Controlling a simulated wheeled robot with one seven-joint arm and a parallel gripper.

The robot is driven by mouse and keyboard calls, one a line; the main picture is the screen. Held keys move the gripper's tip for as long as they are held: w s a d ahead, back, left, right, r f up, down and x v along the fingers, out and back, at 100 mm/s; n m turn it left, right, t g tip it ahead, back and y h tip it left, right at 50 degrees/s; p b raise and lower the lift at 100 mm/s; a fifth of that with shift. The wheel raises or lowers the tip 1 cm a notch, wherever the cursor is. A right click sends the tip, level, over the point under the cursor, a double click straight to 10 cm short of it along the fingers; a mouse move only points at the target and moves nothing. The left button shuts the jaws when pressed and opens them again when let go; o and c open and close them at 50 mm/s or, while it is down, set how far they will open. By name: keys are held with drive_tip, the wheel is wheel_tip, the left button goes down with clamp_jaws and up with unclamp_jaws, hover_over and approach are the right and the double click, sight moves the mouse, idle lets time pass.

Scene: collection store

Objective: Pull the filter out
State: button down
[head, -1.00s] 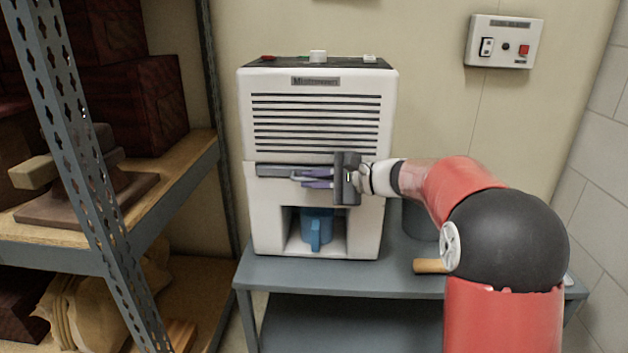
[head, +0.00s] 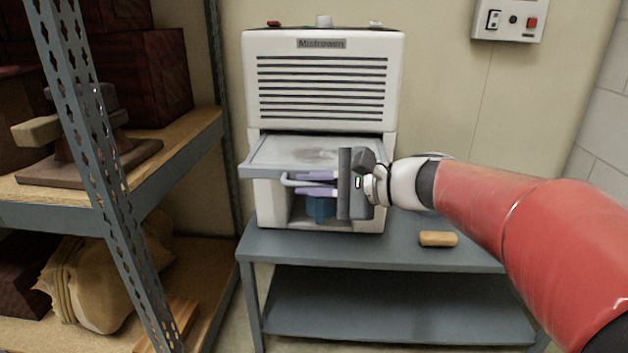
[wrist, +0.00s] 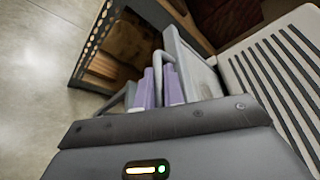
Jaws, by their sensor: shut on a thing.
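The white machine (head: 320,93) with a slatted front stands on a grey table. Its filter (head: 262,152), a flat grey tray with a handle, sticks out of the slot toward me, with a dusty patch on top. My gripper (head: 308,184) has its purple-padded fingers shut on the filter's handle. In the wrist view the fingers (wrist: 158,90) close around the handle bar, and the filter (wrist: 192,68) shows beyond them. A blue jug (head: 320,208) stands in the recess below, partly hidden by my gripper.
A metal rack (head: 108,195) with dark boxes and wooden pieces stands close on the left. A tan wooden piece (head: 438,239) lies on the grey table (head: 400,255) to the right. A switch box (head: 510,19) is on the wall.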

drive_tip(key=shift+s, duration=0.35)
drive_tip(key=c, duration=1.8)
unclamp_jaws()
drive_tip(key=shift+d, duration=0.1)
drive_tip(key=v, duration=0.7)
drive_tip(key=shift+s+d+p, duration=0.15)
drive_tip(key=shift+d+p, duration=0.15)
drive_tip(key=shift+p, duration=0.1)
